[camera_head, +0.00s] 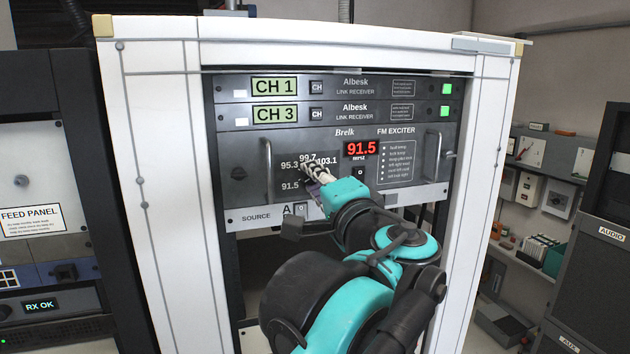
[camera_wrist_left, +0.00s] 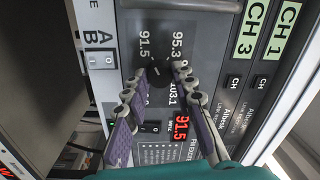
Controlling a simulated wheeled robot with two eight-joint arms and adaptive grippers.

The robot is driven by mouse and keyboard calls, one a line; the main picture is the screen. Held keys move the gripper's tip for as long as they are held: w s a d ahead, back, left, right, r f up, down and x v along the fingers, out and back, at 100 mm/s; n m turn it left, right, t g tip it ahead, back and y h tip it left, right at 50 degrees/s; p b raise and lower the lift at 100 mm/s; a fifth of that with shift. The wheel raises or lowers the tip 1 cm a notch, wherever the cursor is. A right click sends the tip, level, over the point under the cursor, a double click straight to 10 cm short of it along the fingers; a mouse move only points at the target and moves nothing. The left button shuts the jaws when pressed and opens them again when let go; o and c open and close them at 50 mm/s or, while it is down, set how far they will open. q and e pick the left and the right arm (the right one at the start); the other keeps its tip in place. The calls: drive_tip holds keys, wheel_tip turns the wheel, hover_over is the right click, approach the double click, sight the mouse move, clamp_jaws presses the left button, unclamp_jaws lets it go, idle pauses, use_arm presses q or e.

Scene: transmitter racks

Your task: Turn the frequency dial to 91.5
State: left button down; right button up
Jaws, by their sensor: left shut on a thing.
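The FM exciter panel carries the frequency dial, a dark round knob (camera_wrist_left: 159,76) with printed marks around it, including 91.5, 95.3, 99.7 and 103.1. My left gripper (camera_head: 314,175) reaches the panel from the front. In the left wrist view its two fingers (camera_wrist_left: 158,79) are shut on the dial, one on each side. In the head view the gripper hides most of the dial. The red display (camera_head: 361,149) reads 91.5, and it also shows in the left wrist view (camera_wrist_left: 181,125). The dial's pointer cannot be made out. My right gripper is not in view.
Two link receivers marked CH 1 (camera_head: 274,86) and CH 3 (camera_head: 275,115) sit above the exciter. Metal handles (camera_head: 267,169) (camera_head: 432,154) stick out at both sides. A source switch (camera_head: 300,209) lies below the dial. The white rack frame (camera_head: 160,180) surrounds the units.

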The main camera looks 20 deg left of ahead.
use_arm(q)
drive_tip(key=shift+n, duration=0.4)
drive_tip(key=c, duration=1.2)
unclamp_jaws()
drive_tip(key=v, duration=1.2)
